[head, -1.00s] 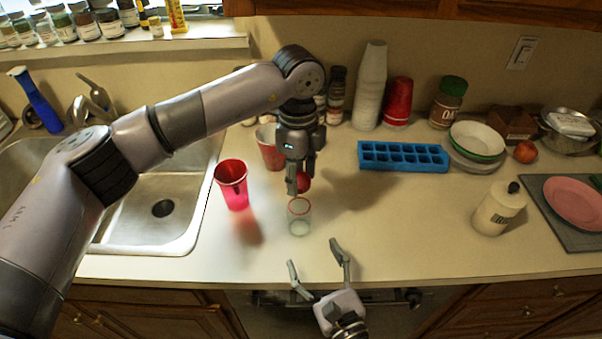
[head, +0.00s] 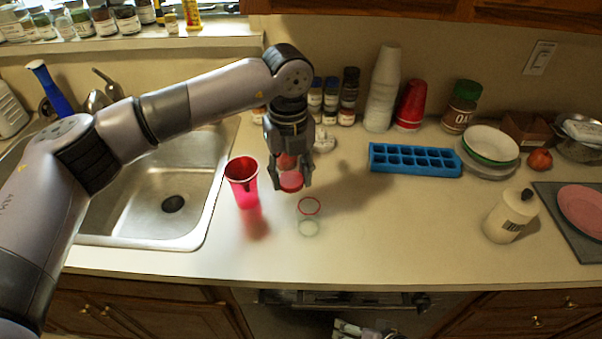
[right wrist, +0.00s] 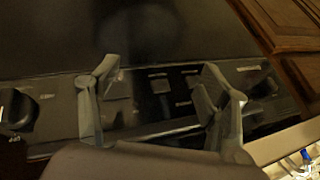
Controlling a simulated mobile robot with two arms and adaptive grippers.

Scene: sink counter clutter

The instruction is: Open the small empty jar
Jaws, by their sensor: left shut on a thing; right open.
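The small empty jar (head: 308,228) is clear glass with a red rim. It stands upright and uncovered on the counter. My left gripper (head: 289,185) is above the counter, behind and left of the jar. It is shut on a round red lid (head: 291,183), held apart from the jar. My right gripper is at the bottom edge of the head view, mostly cut off. In the right wrist view my right gripper (right wrist: 162,98) has its fingers spread and empty, in front of a dark appliance front.
A red cup (head: 243,181) stands left of the jar, by the sink (head: 170,180). A blue ice tray (head: 415,159), stacked white cups (head: 382,90) and a white bottle (head: 510,215) are to the right.

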